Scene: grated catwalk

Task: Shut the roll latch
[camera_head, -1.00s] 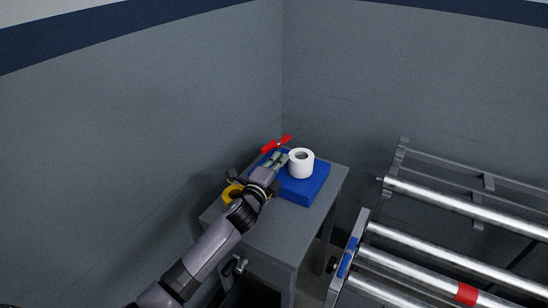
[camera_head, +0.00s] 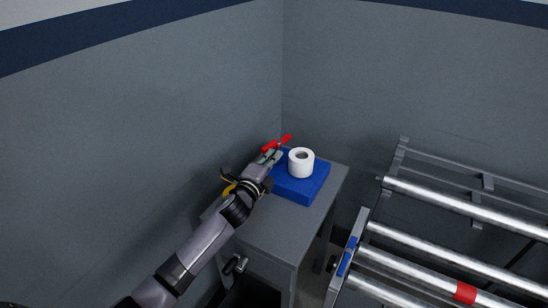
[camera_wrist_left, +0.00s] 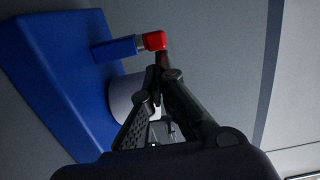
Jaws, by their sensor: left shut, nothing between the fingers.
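A blue block (camera_head: 303,190) lies on the grey table, with a white roll (camera_head: 301,164) upright on it. A red bar-like part (camera_head: 284,140), perhaps the latch lever, stands at the block's far left corner. In the left wrist view, a red elbow-shaped end (camera_wrist_left: 154,41) sits on a short blue rod (camera_wrist_left: 115,48) at the blue base (camera_wrist_left: 55,65). My left gripper (camera_head: 270,156) is shut and empty, just in front of the red part. In the wrist view its fingertips (camera_wrist_left: 167,72) are close to the red end; contact cannot be told. The roll is partly hidden there.
The grey table (camera_head: 285,235) stands in the wall corner, its front clear. A roller frame (camera_head: 430,245) with metal rollers stands to the right. Walls close off the left and back.

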